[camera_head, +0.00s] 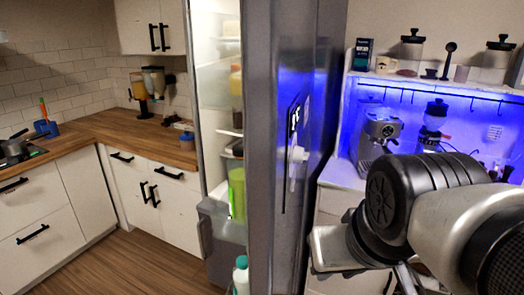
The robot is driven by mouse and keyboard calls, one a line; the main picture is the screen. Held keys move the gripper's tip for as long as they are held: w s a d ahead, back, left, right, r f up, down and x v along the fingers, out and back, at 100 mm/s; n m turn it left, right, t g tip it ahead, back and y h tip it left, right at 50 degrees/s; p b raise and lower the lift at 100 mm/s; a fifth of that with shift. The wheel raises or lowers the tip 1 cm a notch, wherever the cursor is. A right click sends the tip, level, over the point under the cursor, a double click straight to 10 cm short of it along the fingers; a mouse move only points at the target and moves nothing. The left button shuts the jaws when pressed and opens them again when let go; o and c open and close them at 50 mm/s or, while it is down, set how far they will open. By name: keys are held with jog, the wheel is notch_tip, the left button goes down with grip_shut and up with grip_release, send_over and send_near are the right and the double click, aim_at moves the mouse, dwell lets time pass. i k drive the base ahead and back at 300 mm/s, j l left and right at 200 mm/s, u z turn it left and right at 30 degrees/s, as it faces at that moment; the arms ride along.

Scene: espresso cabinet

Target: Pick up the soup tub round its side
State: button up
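I cannot make out a soup tub for certain. A small blue-lidded round container (187,140) stands on the wooden counter by the wall, too small to identify. A green container (237,193) stands inside the open fridge, partly hidden by the door. My arm fills the lower right of the picture, in front of the coffee shelf. A pale metal part at its end, likely part of my gripper (338,250), shows beside the fridge door. Its fingers cannot be made out, and I see nothing held.
The fridge door (290,150) stands open in the middle, close to my arm. The wooden counter (85,130) runs along the left, with dispensers (152,85) at the back. An espresso machine (378,135) stands on the blue-lit shelf. Floor (145,265) is clear at the left.

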aim_at(188, 146)
jog(key=i+j, duration=0.1)
jog(key=j, duration=0.9)
jog(key=i+j+z, duration=0.1)
jog(key=j, duration=0.45)
jog(key=i+j, duration=0.15)
jog(key=j, duration=0.2)
jog(key=i+j, duration=0.2)
jog(key=j, duration=0.15)
jog(key=i+j+z, duration=0.1)
jog(key=j, duration=0.25)
jog(key=i+j, duration=0.25)
jog(key=i+j+z, duration=0.1)
jog(key=i+j, duration=0.15)
jog(key=j, duration=0.2)
jog(key=i+j, duration=0.3)
jog(key=i+j+z, duration=0.1)
jog(key=i+j, duration=0.15)
jog(key=j, duration=0.15)
jog(key=i+j, duration=0.2)
jog(key=j, duration=0.2)
jog(key=i+j+z, duration=0.1)
jog(key=i+j, duration=0.15)
jog(key=i+j+z, duration=0.1)
jog(key=i+j, duration=0.15)
jog(key=j, duration=0.25)
jog(key=i+j, duration=0.2)
jog(key=j, duration=0.25)
jog(key=i+l+u, duration=0.1)
jog(key=i+l, duration=0.25)
